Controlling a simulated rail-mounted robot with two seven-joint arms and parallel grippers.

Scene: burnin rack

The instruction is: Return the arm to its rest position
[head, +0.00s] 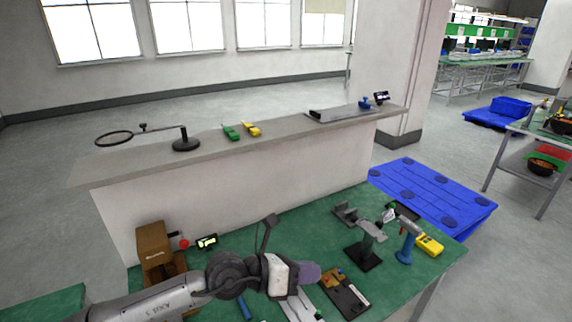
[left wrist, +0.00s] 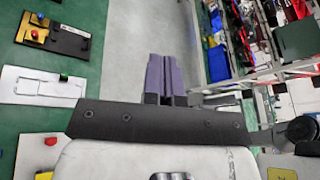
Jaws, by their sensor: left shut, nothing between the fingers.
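My left arm comes in from the lower left in the head view and reaches over the green table (head: 325,215). My left gripper (head: 308,272) has purple fingers pointing right, above the front part of the table. In the left wrist view its two purple fingers (left wrist: 162,75) lie side by side, closed, with nothing seen between them. The gripper appears raised clear of the table items. My right gripper is not in view.
A brown box device (head: 153,243) stands at the table's left. A dark board (head: 345,296), a grey stand (head: 367,245) and a blue-handled tool (head: 407,243) are to the right. A long ledge (head: 215,148) runs behind. A blue pallet (head: 435,190) lies beyond the table.

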